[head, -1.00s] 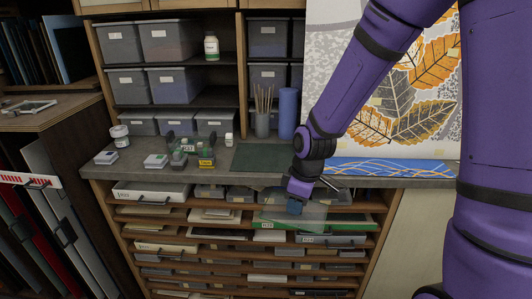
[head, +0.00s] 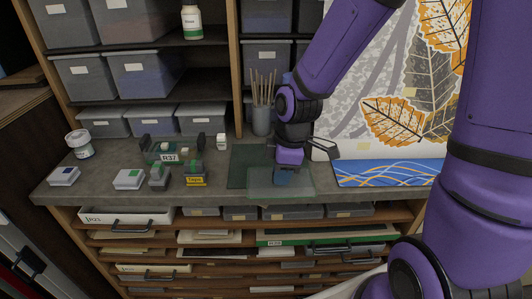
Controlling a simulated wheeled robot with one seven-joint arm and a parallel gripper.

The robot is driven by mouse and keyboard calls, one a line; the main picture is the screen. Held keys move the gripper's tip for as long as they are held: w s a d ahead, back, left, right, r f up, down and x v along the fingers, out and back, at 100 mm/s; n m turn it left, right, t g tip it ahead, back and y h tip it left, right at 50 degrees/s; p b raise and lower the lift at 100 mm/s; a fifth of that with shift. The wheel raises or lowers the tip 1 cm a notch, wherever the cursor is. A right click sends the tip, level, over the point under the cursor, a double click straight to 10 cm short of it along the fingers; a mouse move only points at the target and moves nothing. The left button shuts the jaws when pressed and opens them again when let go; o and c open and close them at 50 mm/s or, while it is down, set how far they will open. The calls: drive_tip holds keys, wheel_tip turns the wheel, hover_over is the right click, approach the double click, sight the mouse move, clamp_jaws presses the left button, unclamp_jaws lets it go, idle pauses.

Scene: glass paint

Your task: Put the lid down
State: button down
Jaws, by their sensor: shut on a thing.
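The lid (head: 262,187) is a clear, pale green flat sheet. A blue-grey block (head: 287,179), which looks like its grip, stands on it under my gripper (head: 289,168). My gripper is shut on the lid from above, and its fingertips are mostly hidden. The lid lies about level at the counter's front edge, overlapping the front of a dark green mat (head: 243,163). I cannot tell whether it touches the mat or hovers just above it.
A blue patterned panel (head: 390,172) lies at right. Open drawer shelves (head: 230,240) are below.

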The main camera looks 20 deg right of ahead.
drive_tip(key=w+d, duration=0.1)
drive_tip(key=w, duration=0.4)
drive_tip(key=w+f, duration=0.1)
drive_tip(key=w, duration=0.4)
drive_tip(key=w+d, duration=0.1)
drive_tip(key=w, duration=0.4)
drive_tip(key=shift+d+f, duration=0.25)
drive_tip(key=shift+d, duration=0.1)
drive_tip(key=shift+s+f, duration=0.15)
drive_tip(key=shift+f, duration=1.6)
drive_tip(key=c, duration=1)
unclamp_jaws()
drive_tip(key=shift+f, duration=0.1)
drive_tip(key=r, duration=0.4)
drive_tip(key=d+r, duration=0.1)
drive_tip(key=r, duration=0.7)
drive_tip(key=shift+s+d+r, duration=0.15)
drive_tip(key=shift+s+d, duration=0.2)
